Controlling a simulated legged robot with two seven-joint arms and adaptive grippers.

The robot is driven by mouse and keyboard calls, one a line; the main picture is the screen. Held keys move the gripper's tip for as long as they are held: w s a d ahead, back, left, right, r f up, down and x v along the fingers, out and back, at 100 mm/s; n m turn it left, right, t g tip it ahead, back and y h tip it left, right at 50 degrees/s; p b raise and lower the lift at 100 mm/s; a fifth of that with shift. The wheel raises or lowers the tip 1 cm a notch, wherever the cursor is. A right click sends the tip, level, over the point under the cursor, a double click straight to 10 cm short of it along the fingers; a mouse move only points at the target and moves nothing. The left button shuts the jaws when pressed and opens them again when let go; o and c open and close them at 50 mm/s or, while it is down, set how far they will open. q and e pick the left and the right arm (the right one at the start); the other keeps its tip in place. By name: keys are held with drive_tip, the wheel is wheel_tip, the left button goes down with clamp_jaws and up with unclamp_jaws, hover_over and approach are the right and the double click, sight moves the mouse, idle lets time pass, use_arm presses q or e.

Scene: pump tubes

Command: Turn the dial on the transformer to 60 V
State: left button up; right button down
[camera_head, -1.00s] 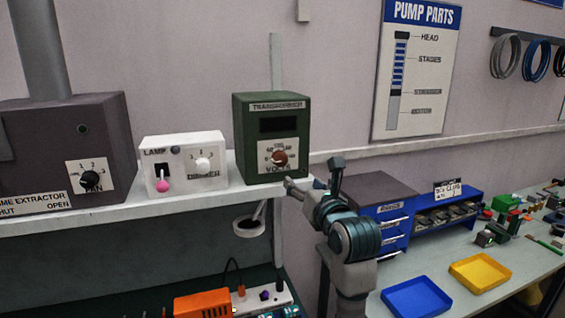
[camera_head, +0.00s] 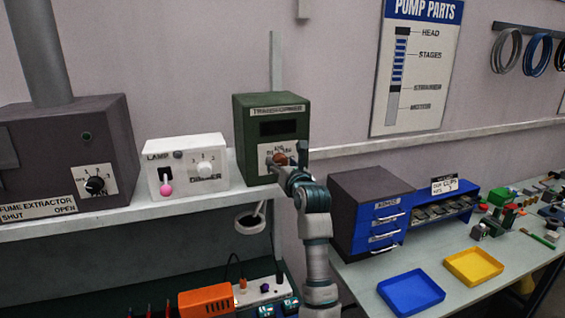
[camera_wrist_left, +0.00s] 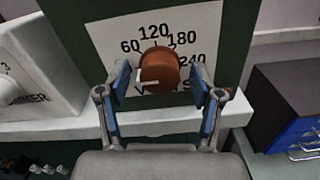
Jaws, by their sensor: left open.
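The green transformer (camera_head: 257,142) stands on the shelf with a dark display and a white scale plate. Its brown dial (camera_wrist_left: 160,66) fills the middle of the wrist view, under the printed 60, 120, 180 and 240. The dial's white pointer mark is at its lower left, below the 60. My left gripper (camera_wrist_left: 160,72) is open, with a blue-padded finger on each side of the dial; I cannot tell if they touch it. In the head view the left gripper (camera_head: 288,162) partly covers the dial and plate. My right gripper is not in view.
A white lamp box (camera_head: 186,182) with a dimmer knob stands left of the transformer, and a dark fume extractor (camera_head: 62,150) farther left on the shelf (camera_head: 120,216). A blue drawer cabinet (camera_head: 370,212) and trays stand on the bench at right.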

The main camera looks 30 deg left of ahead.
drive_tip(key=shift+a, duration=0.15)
use_arm(q)
drive_tip(key=shift+s+d, duration=0.1)
drive_tip(key=shift+d, duration=0.15)
drive_tip(key=c, duration=1.1)
drive_tip(key=shift+c, duration=0.2)
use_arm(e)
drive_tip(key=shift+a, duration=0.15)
use_arm(q)
drive_tip(key=shift+m, duration=0.4)
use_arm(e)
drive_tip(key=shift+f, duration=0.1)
use_arm(q)
drive_tip(key=m, duration=0.3)
drive_tip(key=shift+m, duration=0.3)
drive_tip(key=m, duration=0.4)
drive_tip(key=shift+b, duration=0.3)
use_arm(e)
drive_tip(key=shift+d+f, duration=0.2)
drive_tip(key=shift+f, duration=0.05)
use_arm(q)
drive_tip(key=shift+m, duration=0.3)
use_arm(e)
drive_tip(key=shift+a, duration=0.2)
